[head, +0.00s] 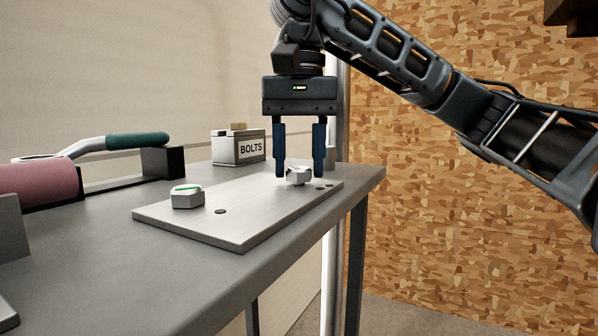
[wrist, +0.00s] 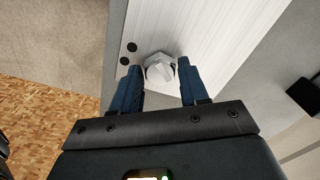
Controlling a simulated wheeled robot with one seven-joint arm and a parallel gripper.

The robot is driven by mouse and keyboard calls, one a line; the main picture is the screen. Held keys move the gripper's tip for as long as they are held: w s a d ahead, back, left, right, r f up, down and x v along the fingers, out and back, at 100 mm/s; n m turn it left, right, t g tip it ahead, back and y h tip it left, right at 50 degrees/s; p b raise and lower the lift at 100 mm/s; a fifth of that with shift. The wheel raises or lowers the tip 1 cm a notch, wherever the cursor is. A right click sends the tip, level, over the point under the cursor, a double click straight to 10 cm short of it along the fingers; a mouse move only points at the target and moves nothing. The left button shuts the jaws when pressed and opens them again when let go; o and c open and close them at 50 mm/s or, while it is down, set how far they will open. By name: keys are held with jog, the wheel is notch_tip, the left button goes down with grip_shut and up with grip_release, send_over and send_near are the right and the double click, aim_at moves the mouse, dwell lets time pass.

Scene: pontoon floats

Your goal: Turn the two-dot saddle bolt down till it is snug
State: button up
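The two-dot saddle bolt (head: 298,176) is a pale hex head near the right end of a flat metal plate (head: 240,225). Two dark dots (head: 324,186) mark the plate beside it. The bolt also shows in the wrist view (wrist: 160,67), with its two dots (wrist: 128,54) to the left. My gripper (head: 299,172) points straight down over the bolt, its blue fingers on either side of the head. The fingers look open, with small gaps beside the bolt in the wrist view (wrist: 159,68). How far the head stands off the plate is hard to tell.
Another hex bolt (head: 187,197) with a green mark on top stands at the plate's left, near a single dot (head: 220,211). A BOLTS box (head: 238,148), a green-handled wrench (head: 135,140) and a pink cylinder (head: 35,180) lie on the grey bench (head: 120,265). The bench's right edge is close.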

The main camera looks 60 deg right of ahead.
jog(key=c, duration=0.6)
jog(key=m+b, duration=0.1)
jog(key=m, duration=0.5)
jog(key=shift+f, duration=0.1)
jog(key=m+b, duration=0.1)
jog(key=m, duration=0.5)
